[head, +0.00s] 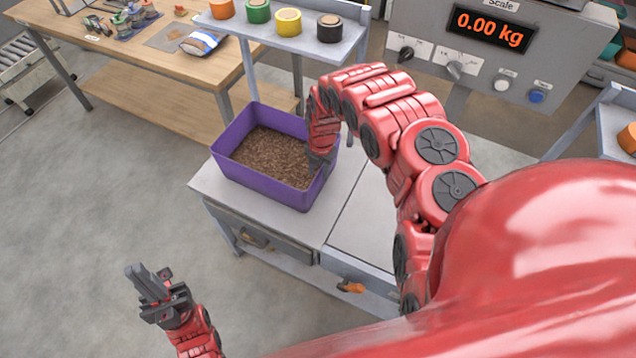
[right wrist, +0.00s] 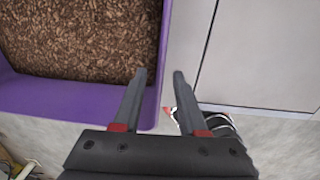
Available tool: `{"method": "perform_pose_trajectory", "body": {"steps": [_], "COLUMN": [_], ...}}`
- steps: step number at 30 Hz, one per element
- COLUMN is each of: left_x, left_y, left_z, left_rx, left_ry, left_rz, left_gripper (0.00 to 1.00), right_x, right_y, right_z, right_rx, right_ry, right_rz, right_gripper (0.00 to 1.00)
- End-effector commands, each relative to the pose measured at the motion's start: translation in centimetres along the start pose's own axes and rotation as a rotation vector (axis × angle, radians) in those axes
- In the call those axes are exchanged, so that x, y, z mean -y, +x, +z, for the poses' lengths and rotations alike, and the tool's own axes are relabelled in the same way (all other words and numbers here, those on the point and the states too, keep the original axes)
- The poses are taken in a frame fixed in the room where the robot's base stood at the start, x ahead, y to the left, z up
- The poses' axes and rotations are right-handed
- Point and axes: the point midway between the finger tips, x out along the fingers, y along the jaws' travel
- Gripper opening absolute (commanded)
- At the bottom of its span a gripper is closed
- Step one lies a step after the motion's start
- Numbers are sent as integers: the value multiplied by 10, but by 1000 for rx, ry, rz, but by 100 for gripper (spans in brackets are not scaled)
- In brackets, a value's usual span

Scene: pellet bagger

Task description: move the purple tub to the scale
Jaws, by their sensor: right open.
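The purple tub (head: 249,190), filled with brown pellets (head: 272,157), stands upright on a light grey bench top (head: 335,205). My right gripper (head: 320,165) is at the tub's right wall, partly hidden by its own arm. In the right wrist view the open right gripper (right wrist: 159,85) has one finger over the pellets and the other outside the purple wall (right wrist: 163,75). The scale's console (head: 490,60) shows 0.00 kg at the upper right; I cannot make out its weighing plate behind my arm. My left gripper (head: 150,282) is low at the left, over the floor, away from the tub.
A shelf (head: 275,38) with orange, green, yellow and black rolls stands behind the tub. A wooden workbench (head: 150,55) with tools and a bag is at the back left. A drawer front (head: 262,240) is below the tub. The floor at the left is clear.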

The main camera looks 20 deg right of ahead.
Motion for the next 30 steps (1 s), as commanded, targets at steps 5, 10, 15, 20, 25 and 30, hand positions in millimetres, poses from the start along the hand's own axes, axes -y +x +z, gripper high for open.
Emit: {"method": "perform_pose_trajectory", "body": {"steps": [5, 10, 15, 20, 25, 30], "left_x": [0, 0, 1, 1, 1, 1], "left_y": [7, 11, 13, 13, 13, 13], "left_z": [-1, -2, -2, -2, -2, -2], "left_rx": [0, 0, 0, 1, 0, 0], "left_ry": [0, 0, 0, 0, 0, 0], "left_rz": [0, 0, 0, 0, 0, 0], "left_gripper": [0, 0, 0, 0, 0, 0], "right_x": [-1, -2, -1, 1, 1, 1], "right_y": [26, 45, 57, 62, 63, 63], "right_z": [-2, -1, -1, 0, 0, 0], "right_rx": [-3, -1, -1, 1, 1, 1], "right_ry": [0, 1, 0, 2, 2, 2], "right_rz": [2, 4, 1, -1, -1, -1], "right_gripper": [41, 41, 41, 41, 41, 32]}}
